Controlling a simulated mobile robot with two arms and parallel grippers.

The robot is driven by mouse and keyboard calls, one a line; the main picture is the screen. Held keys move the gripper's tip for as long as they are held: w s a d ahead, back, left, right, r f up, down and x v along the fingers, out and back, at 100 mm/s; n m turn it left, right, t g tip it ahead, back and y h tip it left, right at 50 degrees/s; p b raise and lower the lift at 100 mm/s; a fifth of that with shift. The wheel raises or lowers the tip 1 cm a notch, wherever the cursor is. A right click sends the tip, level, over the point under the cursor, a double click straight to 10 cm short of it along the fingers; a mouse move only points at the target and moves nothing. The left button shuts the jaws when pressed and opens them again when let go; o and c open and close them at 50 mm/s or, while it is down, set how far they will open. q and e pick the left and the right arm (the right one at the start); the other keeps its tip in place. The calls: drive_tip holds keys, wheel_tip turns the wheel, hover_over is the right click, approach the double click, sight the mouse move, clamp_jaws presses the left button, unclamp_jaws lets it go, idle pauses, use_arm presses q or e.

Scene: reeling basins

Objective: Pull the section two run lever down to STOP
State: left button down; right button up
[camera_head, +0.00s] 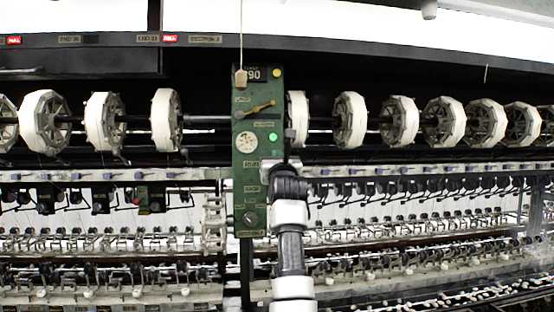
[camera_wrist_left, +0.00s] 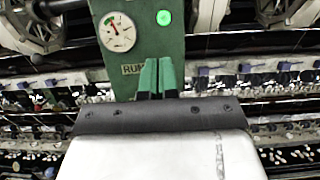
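The green control panel (camera_head: 262,88) stands upright in the middle of the head view. In the left wrist view, a label starting "RUN" (camera_wrist_left: 131,69) sits below the dial and is partly covered by my fingers. My left gripper (camera_wrist_left: 158,62) has its two fingers together, with nothing visible between them. In the head view my left gripper (camera_head: 289,136) is at the panel's right edge, below the yellow lever. My right gripper is not in view.
The panel also carries a round gauge (camera_head: 247,142), a lit green lamp (camera_head: 272,137) and a dark knob (camera_head: 250,218). A wooden tag (camera_head: 240,78) hangs on a cord before its top left. White reels (camera_head: 350,120) line both sides. Rows of small fittings lie below.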

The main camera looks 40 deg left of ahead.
use_arm(q)
drive_tip(key=shift+f+b, duration=0.3)
drive_tip(key=shift+f, duration=0.45)
drive_tip(key=shift+f+b, duration=1.4)
drive_tip(key=shift+f, duration=0.2)
drive_tip(key=shift+r+p, duration=0.65)
drive_tip(key=shift+r, duration=0.25)
drive_tip(key=b+v, duration=1.2)
drive_tip(key=v, duration=0.4)
drive_tip(key=shift+f, duration=0.1)
